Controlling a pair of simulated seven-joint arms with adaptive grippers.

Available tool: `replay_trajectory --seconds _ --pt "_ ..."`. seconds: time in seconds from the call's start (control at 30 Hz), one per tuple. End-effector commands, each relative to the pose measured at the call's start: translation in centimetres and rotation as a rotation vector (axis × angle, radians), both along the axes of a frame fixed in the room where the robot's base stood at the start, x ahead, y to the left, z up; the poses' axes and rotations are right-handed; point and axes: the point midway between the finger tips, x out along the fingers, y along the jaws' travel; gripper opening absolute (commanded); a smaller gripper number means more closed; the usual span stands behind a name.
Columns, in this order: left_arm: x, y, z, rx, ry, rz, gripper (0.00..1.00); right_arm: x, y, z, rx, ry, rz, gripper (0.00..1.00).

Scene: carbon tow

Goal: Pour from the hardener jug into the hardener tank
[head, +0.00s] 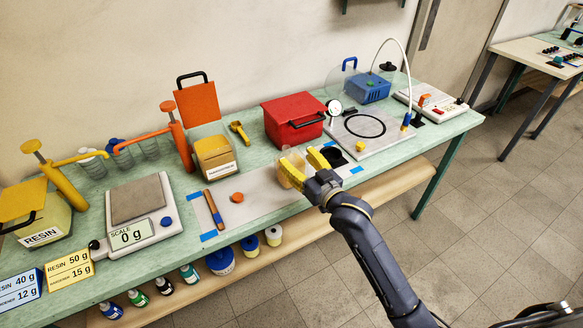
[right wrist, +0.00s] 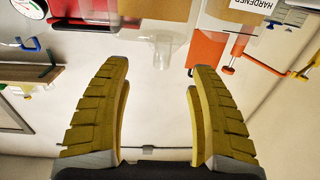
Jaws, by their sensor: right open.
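The hardener tank (head: 214,158) is a yellow box with a white label, standing at the back of the bench. An orange panel with a black handle (head: 197,103) stands upright behind it. Its label (right wrist: 250,4) reads HARDENER in the right wrist view. I cannot make out a vessel marked as the hardener jug. A pale see-through cup (head: 289,178) shows by my right gripper (head: 304,164). In the right wrist view a clear cup (right wrist: 162,52) appears beyond the fingertips (right wrist: 160,78). My right gripper is open, with nothing between its fingers. My left gripper is out of view.
An orange pump (head: 181,142) stands left of the hardener tank, and a red box (head: 293,119) to its right. The scale (head: 140,213) reads 0 g. The resin tank (head: 42,228) is at far left.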

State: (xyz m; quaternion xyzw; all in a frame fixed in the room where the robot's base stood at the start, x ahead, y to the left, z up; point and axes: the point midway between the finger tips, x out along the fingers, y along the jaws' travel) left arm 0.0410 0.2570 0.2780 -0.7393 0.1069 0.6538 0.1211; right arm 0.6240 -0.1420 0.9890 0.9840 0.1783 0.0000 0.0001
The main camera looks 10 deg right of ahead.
Motion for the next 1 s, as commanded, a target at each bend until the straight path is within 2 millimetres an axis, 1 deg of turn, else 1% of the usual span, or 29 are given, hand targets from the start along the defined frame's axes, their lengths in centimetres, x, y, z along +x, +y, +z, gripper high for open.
replay_trajectory --seconds 0.27,0.5,0.63,0.8,1.0 --pt "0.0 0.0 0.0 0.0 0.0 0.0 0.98 1.1 0.5 0.0 0.0 0.0 0.0 0.61" --pt "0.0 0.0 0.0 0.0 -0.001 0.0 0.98 3.8 1.7 0.0 0.001 -0.001 0.001 0.61" --pt "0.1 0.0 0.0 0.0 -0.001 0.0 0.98 4.9 2.1 0.0 0.001 -0.001 0.0 0.61" --pt "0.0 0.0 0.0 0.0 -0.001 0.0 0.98 5.5 2.3 0.0 0.001 0.0 0.0 0.61" --pt "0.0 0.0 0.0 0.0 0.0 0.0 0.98 5.5 2.3 0.0 0.0 0.0 0.0 0.61"
